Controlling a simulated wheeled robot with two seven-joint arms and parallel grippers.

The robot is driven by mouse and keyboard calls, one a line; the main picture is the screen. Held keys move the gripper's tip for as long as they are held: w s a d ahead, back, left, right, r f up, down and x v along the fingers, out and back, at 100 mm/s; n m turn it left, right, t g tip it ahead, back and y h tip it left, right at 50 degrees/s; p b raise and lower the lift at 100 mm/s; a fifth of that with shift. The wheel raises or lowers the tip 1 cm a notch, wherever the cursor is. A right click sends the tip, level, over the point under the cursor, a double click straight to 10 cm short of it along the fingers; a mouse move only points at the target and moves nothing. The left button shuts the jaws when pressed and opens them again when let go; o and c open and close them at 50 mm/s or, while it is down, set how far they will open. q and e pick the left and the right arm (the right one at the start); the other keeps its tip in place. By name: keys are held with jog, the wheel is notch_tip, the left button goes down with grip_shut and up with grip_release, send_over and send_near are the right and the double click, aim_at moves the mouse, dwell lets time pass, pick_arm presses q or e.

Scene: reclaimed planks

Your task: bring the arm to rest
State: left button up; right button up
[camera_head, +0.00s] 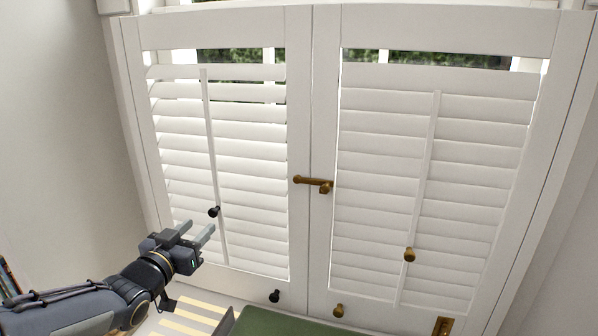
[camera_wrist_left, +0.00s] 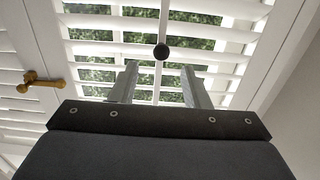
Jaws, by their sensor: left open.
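My left arm comes in from the lower left in the head view. Its gripper (camera_head: 207,234) is open and empty, in front of the lower part of the left shutter panel (camera_head: 299,120). In the left wrist view the two fingers of the gripper (camera_wrist_left: 156,84) stand apart. A dark round knob (camera_wrist_left: 161,52) shows beyond and between them. The same dark knob (camera_head: 214,211) sits on the left panel's tilt rod in the head view, just above the fingertips. I cannot tell whether the fingers touch anything. My right gripper is not in view.
A brass latch (camera_head: 314,184) lies across the seam of the white shutters. The right panel's rod has a brass knob (camera_head: 409,255). A black knob (camera_head: 274,296) and a brass knob (camera_head: 338,310) sit low on the frames. A green surface (camera_head: 275,325) lies below.

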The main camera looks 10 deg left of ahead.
pick_arm(q)
jog(key=s+d+f+n+g+p, duration=0.1)
jog(key=s+d+g+p, duration=0.1)
jog(key=s, duration=0.7)
jog(key=s+d+f+n+g+h+p, duration=0.1)
jog(key=s+d+f+g+p, duration=0.1)
jog(key=s+g, duration=0.4)
jog(key=s+d+f+n+g+p, duration=0.1)
jog(key=s+d+g+p, duration=0.2)
jog(key=s, duration=1.1)
jog(key=d+g, duration=0.1)
jog(key=d, duration=0.2)
jog(key=shift+s+f+h, duration=0.15)
jog(key=shift+f+h, duration=0.15)
jog(key=shift+f, duration=0.1)
